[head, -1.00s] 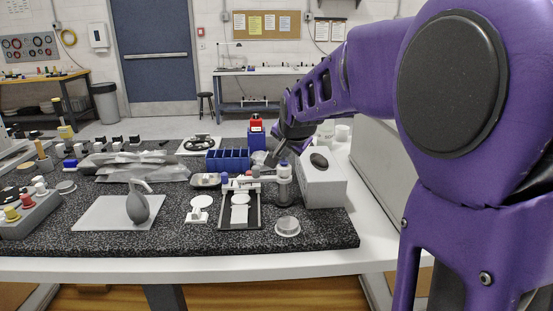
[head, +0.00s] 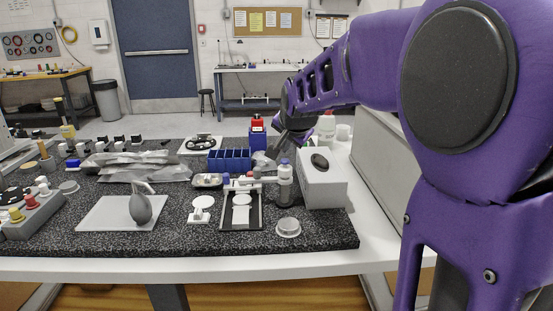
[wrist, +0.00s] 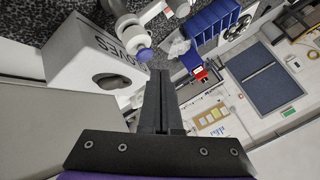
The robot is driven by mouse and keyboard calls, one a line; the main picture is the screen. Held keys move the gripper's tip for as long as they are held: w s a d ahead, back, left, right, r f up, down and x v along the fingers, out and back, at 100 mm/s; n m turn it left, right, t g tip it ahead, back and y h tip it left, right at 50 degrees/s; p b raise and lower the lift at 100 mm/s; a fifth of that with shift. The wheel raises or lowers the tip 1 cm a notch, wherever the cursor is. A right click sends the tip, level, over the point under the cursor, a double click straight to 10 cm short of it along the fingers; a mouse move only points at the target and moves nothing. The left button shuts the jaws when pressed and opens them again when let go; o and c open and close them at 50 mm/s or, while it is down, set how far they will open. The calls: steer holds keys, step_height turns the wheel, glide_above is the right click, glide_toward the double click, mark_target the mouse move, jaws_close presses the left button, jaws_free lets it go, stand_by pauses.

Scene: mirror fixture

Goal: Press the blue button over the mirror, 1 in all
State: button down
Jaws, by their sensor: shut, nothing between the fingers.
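My gripper (head: 274,154) is shut and empty, raised over the back right of the bench, left of the white glove box. In the wrist view its dark fingers (wrist: 158,78) lie together, pointing up the picture. A small blue knob (head: 226,178) shows at the back left of a dark tray fixture with a white disc (head: 241,199), in front of and left of my gripper. I cannot tell which surface is the mirror.
The white glove box (head: 322,186) stands close on the right. A blue divided bin (head: 229,160) and a blue container with a red top (head: 257,132) stand behind. A silver round tin (head: 288,227) lies at the front. A grey mat (head: 105,212) holds a grey bulb.

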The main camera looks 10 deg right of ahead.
step_height(320, 180, up, 4)
steer(key=p, duration=0.2)
steer(key=shift+r+p, duration=0.25)
steer(key=shift+p, duration=0.05)
stand_by(0.5)
